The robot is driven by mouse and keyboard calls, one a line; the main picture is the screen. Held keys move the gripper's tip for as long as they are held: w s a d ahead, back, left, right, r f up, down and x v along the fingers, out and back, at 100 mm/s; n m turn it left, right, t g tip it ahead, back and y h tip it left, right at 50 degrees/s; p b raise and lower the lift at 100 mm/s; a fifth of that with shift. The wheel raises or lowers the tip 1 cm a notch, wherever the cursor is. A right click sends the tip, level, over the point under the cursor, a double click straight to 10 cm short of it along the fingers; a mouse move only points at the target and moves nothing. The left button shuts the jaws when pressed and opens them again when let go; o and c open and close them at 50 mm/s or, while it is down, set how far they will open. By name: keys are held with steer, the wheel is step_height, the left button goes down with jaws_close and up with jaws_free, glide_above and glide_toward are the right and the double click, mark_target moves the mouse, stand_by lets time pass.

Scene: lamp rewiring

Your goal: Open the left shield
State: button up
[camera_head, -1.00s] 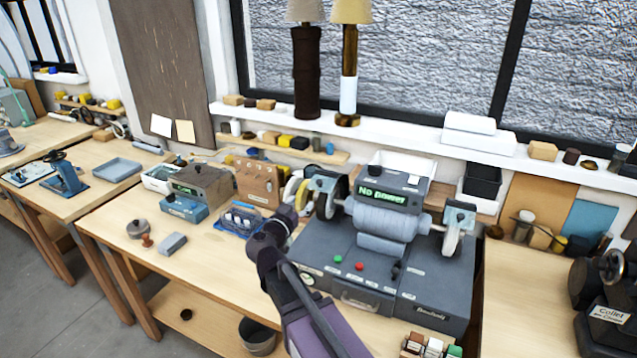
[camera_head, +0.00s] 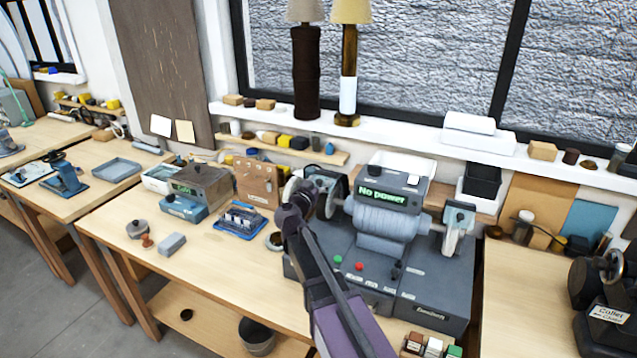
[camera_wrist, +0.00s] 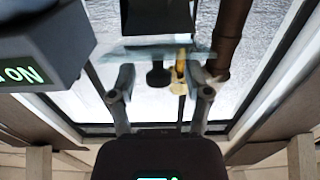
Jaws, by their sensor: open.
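The grey bench machine (camera_head: 440,290) has a wheel at each end of its drum. The left shield (camera_head: 322,176) is a pale bluish plate at the left wheel (camera_head: 338,192), partly hidden by my gripper (camera_head: 303,192). My gripper is in front of the left wheel. In the wrist view my gripper (camera_wrist: 163,88) has its two fingers spread apart. A thin translucent bluish plate (camera_wrist: 140,52), seemingly the left shield, crosses just beyond the fingertips. I cannot tell whether they touch it. The right shield (camera_head: 459,214) stands at the right wheel.
The display box (camera_head: 382,197) reads "No power" and stands close to the right of my gripper; it also shows in the wrist view (camera_wrist: 40,45). A blue tray (camera_head: 241,221) and a pegboard stand (camera_head: 258,182) are to the left. Two lamps (camera_head: 306,70) stand on the sill behind.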

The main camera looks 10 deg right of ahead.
steer(key=shift+w+d, duration=0.1)
steer(key=shift+w, duration=0.05)
jaws_close()
steer(key=shift+r, duration=0.1)
